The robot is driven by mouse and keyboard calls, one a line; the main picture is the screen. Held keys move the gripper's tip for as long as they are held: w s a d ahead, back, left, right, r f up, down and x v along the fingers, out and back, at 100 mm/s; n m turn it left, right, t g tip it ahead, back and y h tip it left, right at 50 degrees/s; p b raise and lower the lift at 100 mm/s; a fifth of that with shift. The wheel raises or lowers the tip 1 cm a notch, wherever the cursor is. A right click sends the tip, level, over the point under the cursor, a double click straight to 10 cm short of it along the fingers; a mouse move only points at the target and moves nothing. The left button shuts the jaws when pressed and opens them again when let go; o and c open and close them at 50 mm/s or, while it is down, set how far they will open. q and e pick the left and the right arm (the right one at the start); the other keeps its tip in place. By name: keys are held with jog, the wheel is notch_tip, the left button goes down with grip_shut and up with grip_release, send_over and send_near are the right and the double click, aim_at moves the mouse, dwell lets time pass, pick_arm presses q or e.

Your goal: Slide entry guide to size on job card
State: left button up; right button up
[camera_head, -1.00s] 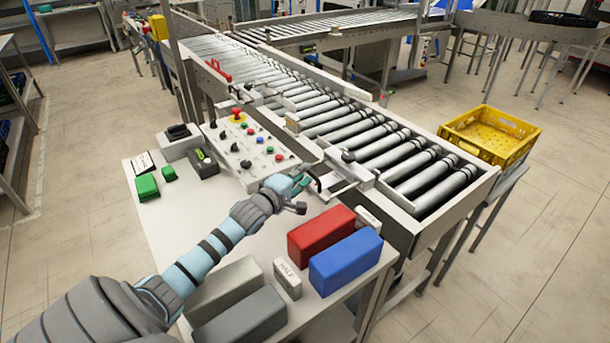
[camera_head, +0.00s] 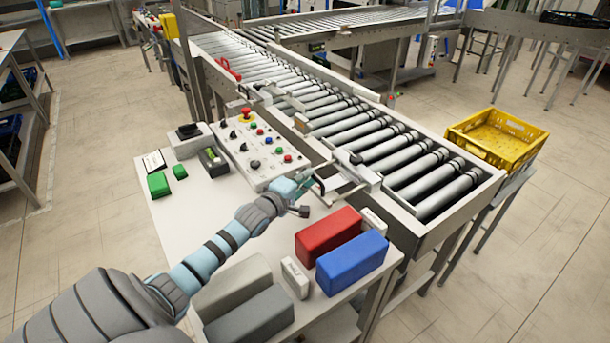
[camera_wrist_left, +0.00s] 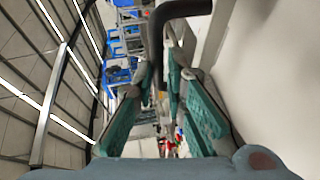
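The entry guide (camera_head: 340,184) looks like a pale metal piece at the near side of the roller conveyor, beside the control panel. My left gripper (camera_head: 309,191) is at its near end. In the left wrist view the teal fingers (camera_wrist_left: 160,78) stand apart, with a black bent handle (camera_wrist_left: 182,9) reaching between them. I cannot tell whether the fingers touch the handle. A small white card with dark marks (camera_head: 153,161), possibly the job card, lies at the table's left; its text is too small to read. My right gripper is not in view.
A control panel (camera_head: 240,150) with buttons and knobs stands behind my gripper. Red (camera_head: 328,231) and blue (camera_head: 351,262) blocks, grey blocks (camera_head: 252,315) and a white block (camera_head: 294,278) sit nearby. A yellow crate (camera_head: 492,139) stands right of the conveyor.

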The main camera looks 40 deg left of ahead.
pick_arm(q)
jog(key=o, duration=0.3)
jog(key=shift+d+f, duration=0.1)
jog(key=shift+f, duration=0.3)
jog(key=shift+o, duration=0.4)
jog(key=shift+w+r, duration=0.1)
jog(key=shift+w, duration=0.15)
jog(key=s+r, duration=0.1)
jog(key=s, duration=0.6)
jog(key=shift+s+d+r, duration=0.2)
jog(key=shift+d, duration=0.2)
jog(key=shift+w, duration=0.1)
